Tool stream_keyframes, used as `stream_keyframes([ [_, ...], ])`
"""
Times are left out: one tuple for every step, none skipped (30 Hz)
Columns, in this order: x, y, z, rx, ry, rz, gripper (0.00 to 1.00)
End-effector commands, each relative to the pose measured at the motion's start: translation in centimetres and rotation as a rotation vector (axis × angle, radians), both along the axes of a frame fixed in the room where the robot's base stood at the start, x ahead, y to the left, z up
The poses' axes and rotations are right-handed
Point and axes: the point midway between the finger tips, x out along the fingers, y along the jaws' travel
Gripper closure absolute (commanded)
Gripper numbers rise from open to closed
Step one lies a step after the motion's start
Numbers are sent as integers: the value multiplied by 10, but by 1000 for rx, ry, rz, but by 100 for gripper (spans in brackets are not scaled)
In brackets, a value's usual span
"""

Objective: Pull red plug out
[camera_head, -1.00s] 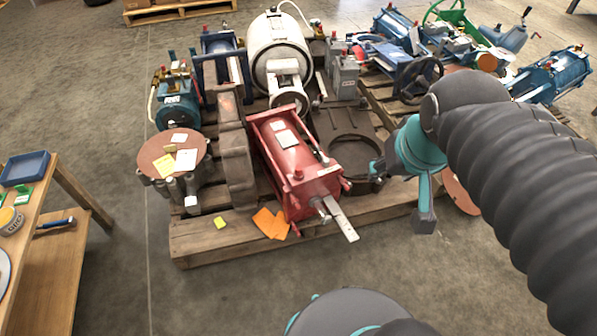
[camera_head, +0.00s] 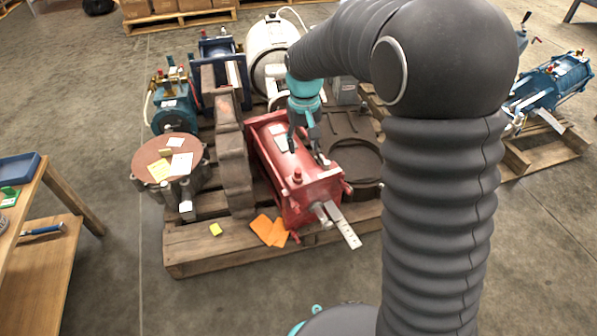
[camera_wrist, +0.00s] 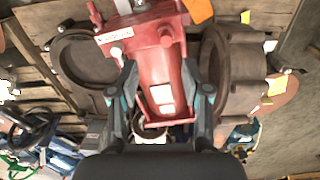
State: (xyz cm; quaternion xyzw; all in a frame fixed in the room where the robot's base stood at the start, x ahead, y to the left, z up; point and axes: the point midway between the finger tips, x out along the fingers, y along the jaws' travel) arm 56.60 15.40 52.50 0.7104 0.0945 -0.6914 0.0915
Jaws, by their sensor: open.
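A red plug (camera_head: 297,176) stands up from the near end of the top of the red cylinder (camera_head: 278,158) on the pallet. In the wrist view the plug (camera_wrist: 165,37) is a round knob on the red cylinder (camera_wrist: 155,62), beyond my fingertips. My gripper (camera_head: 304,147) is over the cylinder's middle, behind the plug in the head view. In the wrist view my gripper (camera_wrist: 160,68) is open, its fingers spread on either side of the cylinder, with nothing between them touching. Part of the cylinder's right side is hidden behind my gripper.
A brown round flange (camera_head: 168,158) with paper tags is left of the cylinder. A metal bar (camera_head: 342,226) sticks out at its front. A dark ring casting (camera_head: 356,160) lies to the right. The pallet's front edge (camera_head: 210,260) borders open floor; a wooden table stands left.

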Motion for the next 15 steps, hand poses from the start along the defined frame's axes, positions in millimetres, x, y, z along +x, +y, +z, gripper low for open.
stream_keyframes([
  [4, 6, -11, -3, 12, 7, 52],
  [7, 8, -14, -4, 15, 9, 52],
  [9, 10, -18, -6, 20, 12, 52],
  [10, 11, -20, -6, 22, 13, 52],
  [10, 12, -22, -8, 24, 14, 52],
  [11, 13, -23, -8, 26, 15, 52],
  [11, 14, -24, -9, 27, 16, 52],
  [12, 14, -24, -9, 27, 16, 52],
  [12, 14, -24, -9, 28, 16, 52],
  [12, 14, -24, -9, 27, 16, 52],
  [11, 14, -24, -9, 27, 16, 52],
  [11, 14, -24, -9, 27, 16, 52],
  [11, 14, -24, -9, 27, 16, 52],
  [11, 14, -24, -9, 27, 16, 52],
  [11, 13, -24, -9, 27, 16, 52],
])
